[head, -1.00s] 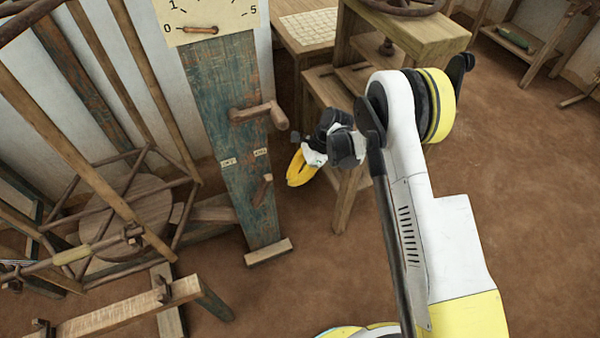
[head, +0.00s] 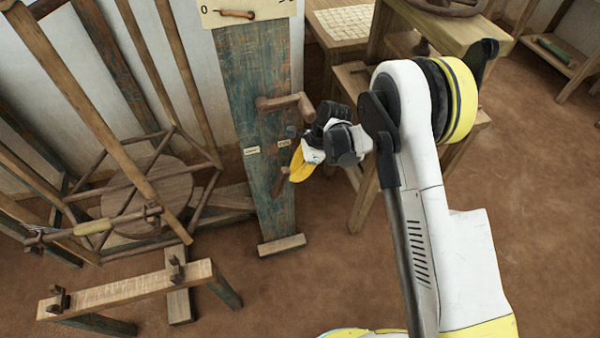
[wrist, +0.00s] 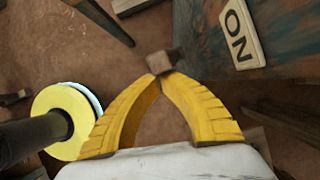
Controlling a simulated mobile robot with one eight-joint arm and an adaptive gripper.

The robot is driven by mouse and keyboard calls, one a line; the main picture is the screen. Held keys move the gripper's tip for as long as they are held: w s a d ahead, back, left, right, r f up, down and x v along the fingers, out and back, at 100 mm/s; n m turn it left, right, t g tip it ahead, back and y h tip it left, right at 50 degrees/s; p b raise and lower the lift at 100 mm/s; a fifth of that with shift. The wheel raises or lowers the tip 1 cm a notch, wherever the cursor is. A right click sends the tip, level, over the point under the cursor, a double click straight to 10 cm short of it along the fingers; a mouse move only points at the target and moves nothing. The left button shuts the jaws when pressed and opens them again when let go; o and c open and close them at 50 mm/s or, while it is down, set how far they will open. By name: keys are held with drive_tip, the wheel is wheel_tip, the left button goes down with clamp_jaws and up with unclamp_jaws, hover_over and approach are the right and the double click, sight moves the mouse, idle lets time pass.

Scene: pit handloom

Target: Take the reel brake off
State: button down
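A weathered blue-green post (head: 260,75) stands left of my arm in the head view. It carries a cranked wooden handle (head: 280,102) and, lower down, a small wooden lever (head: 278,182), likely the reel brake. Two small plates sit between them; the ON plate (wrist: 242,35) is readable in the wrist view. My gripper (head: 294,179) has yellow fingers and is beside the lever, at its right. In the wrist view the fingertips (wrist: 160,76) come together, with a wooden end (wrist: 164,62) just beyond them. Whether they touch it I cannot tell.
A wooden reel frame (head: 125,195) and a low beam on legs (head: 125,290) stand left of the post. A wooden bench (head: 440,35) is behind my arm. The brown floor at right is open.

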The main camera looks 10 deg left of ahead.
idle(0.3)
drive_tip(key=w+d+r+p, duration=0.3)
drive_tip(key=d+r, duration=0.5)
drive_tip(key=shift+w, duration=0.3)
drive_tip(key=shift+w+d+f+g+y+p, duration=0.2)
drive_tip(key=shift+w+d+f+y+p, duration=0.15)
drive_tip(key=shift+d+f+p, duration=0.15)
drive_tip(key=shift+w+d+f+g+y+p, duration=0.25)
drive_tip(key=shift+d+f+y+p, duration=0.15)
drive_tip(key=shift+f, duration=0.1)
